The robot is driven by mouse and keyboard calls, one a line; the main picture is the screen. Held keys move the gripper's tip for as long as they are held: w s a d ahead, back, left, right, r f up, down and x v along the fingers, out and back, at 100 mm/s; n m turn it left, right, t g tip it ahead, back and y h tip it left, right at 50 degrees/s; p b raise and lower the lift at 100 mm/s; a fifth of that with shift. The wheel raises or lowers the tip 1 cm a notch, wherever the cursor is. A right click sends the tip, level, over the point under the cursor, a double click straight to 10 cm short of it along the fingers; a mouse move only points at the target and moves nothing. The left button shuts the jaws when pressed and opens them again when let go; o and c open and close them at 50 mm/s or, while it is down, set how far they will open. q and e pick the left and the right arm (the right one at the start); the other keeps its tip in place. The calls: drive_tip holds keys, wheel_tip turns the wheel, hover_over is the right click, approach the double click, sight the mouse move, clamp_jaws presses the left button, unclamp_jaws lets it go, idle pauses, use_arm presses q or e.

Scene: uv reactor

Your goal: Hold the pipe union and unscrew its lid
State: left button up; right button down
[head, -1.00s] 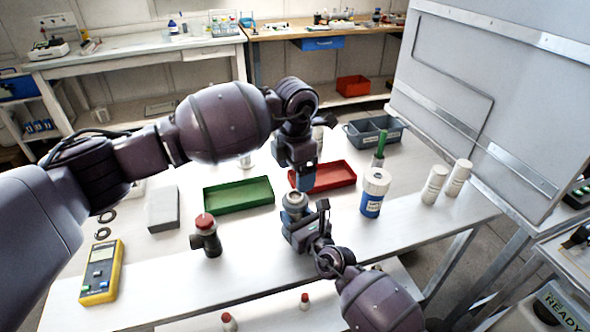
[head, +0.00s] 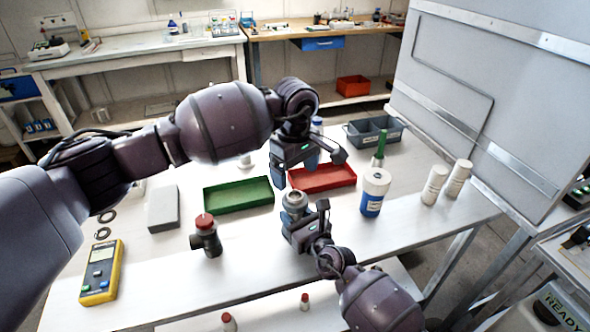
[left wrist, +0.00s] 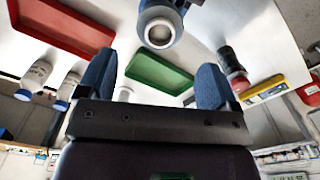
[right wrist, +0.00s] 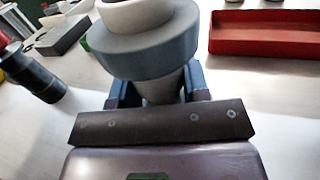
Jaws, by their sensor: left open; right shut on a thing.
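The pipe union (head: 294,201) is a grey fitting with a wide collar and a pale ring on top. My right gripper (head: 306,228) is shut on its lower body and holds it upright above the white table. In the right wrist view the pipe union (right wrist: 145,58) stands between the fingers, its collar and pale top clear of them. My left gripper (head: 295,172) is open and empty, just above and behind the union. In the left wrist view the union (left wrist: 160,30) shows beyond the open fingers (left wrist: 155,85), apart from them. I cannot tell whether the lid is loose.
A green tray (head: 238,208) and a red tray (head: 345,186) lie behind the union. A dark red-capped fitting (head: 206,240) stands at left, near a yellow meter (head: 102,270). A white-and-blue bottle (head: 374,195) stands at right. The table front between them is mostly clear.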

sight(295, 195)
use_arm(q)
drive_tip(key=shift+f, duration=4)
drive_tip(key=c, duration=0.9)
drive_tip(key=n, duration=2)
drive_tip(key=shift+r, duration=0.1)
drive_tip(key=n, duration=0.6)
